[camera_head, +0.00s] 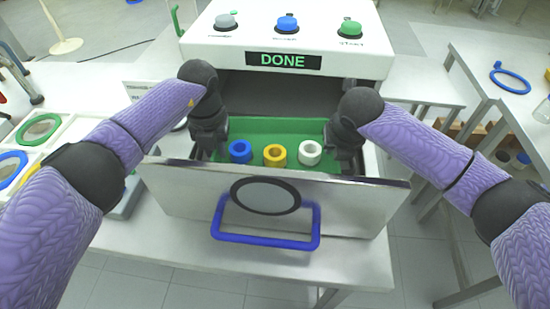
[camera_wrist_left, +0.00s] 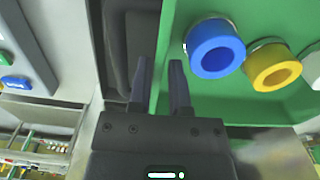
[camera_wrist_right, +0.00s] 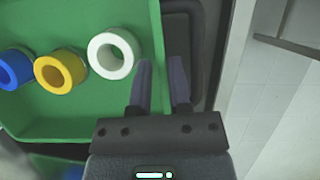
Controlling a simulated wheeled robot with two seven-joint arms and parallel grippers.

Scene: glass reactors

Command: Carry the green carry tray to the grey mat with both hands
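The green carry tray (camera_head: 262,131) sits in a pulled-out drawer below the machine's "DONE" display. It holds a blue ring (camera_head: 240,151), a yellow ring (camera_head: 275,155) and a white ring (camera_head: 310,152). My left gripper (camera_wrist_left: 161,62) points down at the tray's left wall, its open fingers on either side of the wall's edge. My right gripper (camera_wrist_right: 162,62) is likewise open around the tray's right wall, next to the white ring. A gap shows between the fingers of each gripper. I cannot make out the grey mat.
The drawer's metal front (camera_head: 177,193) with a blue handle (camera_head: 265,242) stands between me and the tray. The machine (camera_head: 290,60) with its buttons is behind. A white rack with coloured rings (camera_head: 40,130) is at left; another table (camera_head: 500,60) is at right.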

